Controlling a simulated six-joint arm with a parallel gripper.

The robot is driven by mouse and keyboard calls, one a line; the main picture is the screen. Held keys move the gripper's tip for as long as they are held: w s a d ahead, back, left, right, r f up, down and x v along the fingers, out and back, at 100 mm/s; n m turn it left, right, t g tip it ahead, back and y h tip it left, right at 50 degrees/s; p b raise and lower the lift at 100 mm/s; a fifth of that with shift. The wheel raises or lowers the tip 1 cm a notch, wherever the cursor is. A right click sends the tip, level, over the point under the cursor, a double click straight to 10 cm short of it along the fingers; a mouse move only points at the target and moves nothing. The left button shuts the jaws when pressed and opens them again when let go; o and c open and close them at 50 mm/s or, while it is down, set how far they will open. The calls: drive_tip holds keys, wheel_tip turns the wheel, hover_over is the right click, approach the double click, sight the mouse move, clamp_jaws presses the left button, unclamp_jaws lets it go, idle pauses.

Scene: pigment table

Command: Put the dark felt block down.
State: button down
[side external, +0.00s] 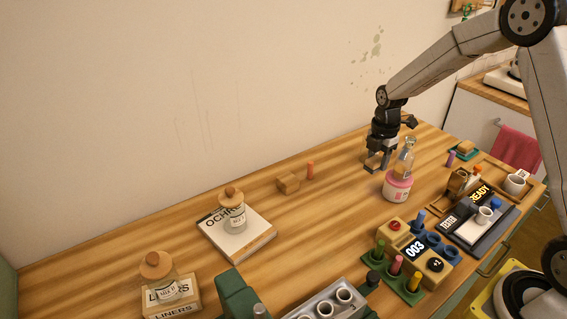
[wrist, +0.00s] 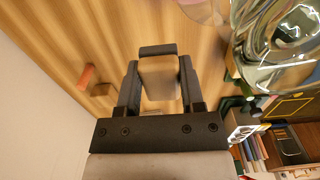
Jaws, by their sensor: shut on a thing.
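My gripper (side external: 379,163) is shut on the felt block (side external: 372,163), which has a tan wooden body and a dark strip along one edge. In the wrist view the block (wrist: 159,76) sits between the two fingers of my gripper (wrist: 158,85), with its dark strip at the far end. In the side view the block is low over the back part of the wooden table (side external: 335,200). I cannot tell whether it touches the tabletop.
A pink-labelled jar (side external: 397,188) with a glass vessel (side external: 404,158) stands close to the right of my gripper.

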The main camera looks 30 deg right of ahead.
drive_tip(key=w+f, duration=0.2)
drive_tip(key=w, duration=0.1)
hover_over(353, 179)
drive_tip(key=shift+s+f, duration=0.15)
drive_tip(key=shift+f, duration=1.1)
drive_tip(key=shift+s+f, duration=0.1)
drive_tip(key=shift+f, duration=1.15)
drive_tip(key=shift+w+f, duration=0.2)
drive_tip(key=shift+f, duration=1.6)
drive_tip(key=shift+f, duration=0.15)
drive_tip(key=shift+c, duration=1.1)
unclamp_jaws()
